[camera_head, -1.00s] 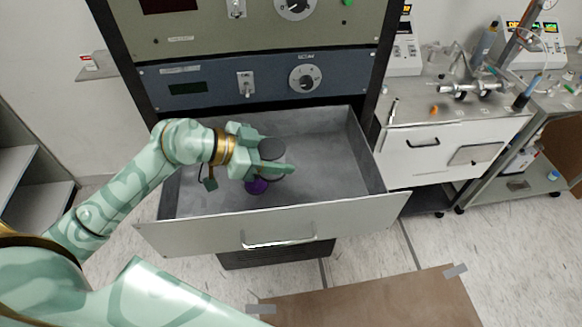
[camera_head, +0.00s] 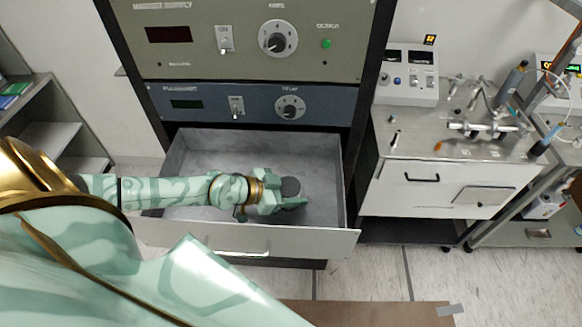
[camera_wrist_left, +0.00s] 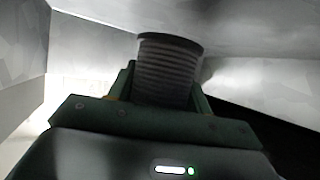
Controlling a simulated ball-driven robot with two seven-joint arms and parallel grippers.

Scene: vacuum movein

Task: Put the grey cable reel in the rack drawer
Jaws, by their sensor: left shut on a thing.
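The grey cable reel (camera_head: 291,186) is between the fingers of my left gripper (camera_head: 287,197), which is shut on it. In the left wrist view the reel (camera_wrist_left: 168,68) stands upright between the green fingers, with its ribbed windings showing. The rack drawer (camera_head: 325,241) is pulled open below the blue panel. The gripper and reel are inside the drawer's outline, over its right part. I cannot tell whether the reel touches the drawer floor. My right gripper is not in view.
The rack's blue panel (camera_head: 255,104) and green-grey panel (camera_head: 245,40) rise behind the drawer. A white lab bench (camera_head: 425,185) with instruments stands to the right. A brown mat (camera_head: 370,313) lies on the floor in front. The drawer floor left of the gripper is bare.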

